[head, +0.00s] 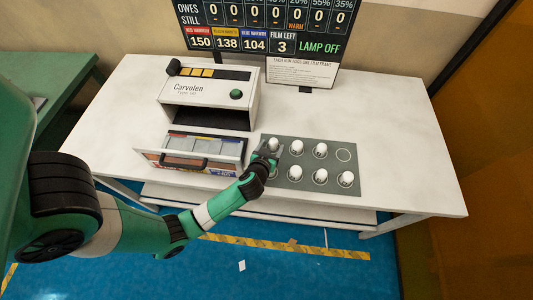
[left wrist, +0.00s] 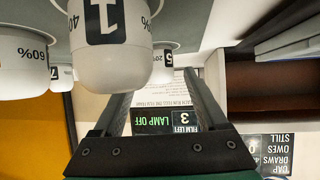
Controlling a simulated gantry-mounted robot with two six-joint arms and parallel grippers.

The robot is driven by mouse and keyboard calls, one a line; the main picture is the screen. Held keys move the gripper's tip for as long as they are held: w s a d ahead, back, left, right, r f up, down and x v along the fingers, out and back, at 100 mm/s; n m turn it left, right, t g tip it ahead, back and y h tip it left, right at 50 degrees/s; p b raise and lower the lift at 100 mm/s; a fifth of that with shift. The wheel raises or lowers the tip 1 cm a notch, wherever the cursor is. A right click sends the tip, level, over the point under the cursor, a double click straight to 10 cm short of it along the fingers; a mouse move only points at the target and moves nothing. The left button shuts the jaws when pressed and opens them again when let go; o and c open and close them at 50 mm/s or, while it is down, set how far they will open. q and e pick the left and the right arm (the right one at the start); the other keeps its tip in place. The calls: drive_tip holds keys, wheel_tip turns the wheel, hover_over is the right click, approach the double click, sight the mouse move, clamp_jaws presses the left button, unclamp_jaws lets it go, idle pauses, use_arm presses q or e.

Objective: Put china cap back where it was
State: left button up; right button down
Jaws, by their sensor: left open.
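Several white china caps stand on a grey mat (head: 308,162) with ringed spots; one is at the back middle (head: 320,150). The back right ring (head: 343,156) is empty. My left gripper (head: 270,151) is at the mat's back left corner, by a cap there. In the left wrist view, the left gripper (left wrist: 155,85) is open, and a cap marked "1" and "40%" (left wrist: 110,50) overlaps one finger. I cannot tell whether it stands between the fingers. A cap marked "60%" (left wrist: 24,52) is farther left. My right gripper is not in view.
A white Carvolen machine (head: 210,92) stands behind and left of the mat, with an open-topped drawer unit (head: 190,155) in front of it. A scoreboard (head: 270,28) reading "LAMP OFF" stands at the back. The white table (head: 410,160) is clear at the right.

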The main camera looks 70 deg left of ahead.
use_arm(q)
drive_tip(key=p+v, duration=0.1)
drive_tip(key=v, duration=0.4)
drive_tip(key=shift+r, duration=0.15)
drive_tip(key=p+v, duration=0.4)
drive_tip(key=p, duration=0.3)
drive_tip(key=shift+s+d+r, duration=0.15)
drive_tip(key=shift+d+r, duration=0.05)
drive_tip(key=shift+r, duration=0.1)
drive_tip(key=shift+s+d+p, duration=0.2)
drive_tip(key=shift+s+p, duration=0.05)
drive_tip(key=shift+p, duration=0.05)
drive_tip(key=shift+f, duration=0.15)
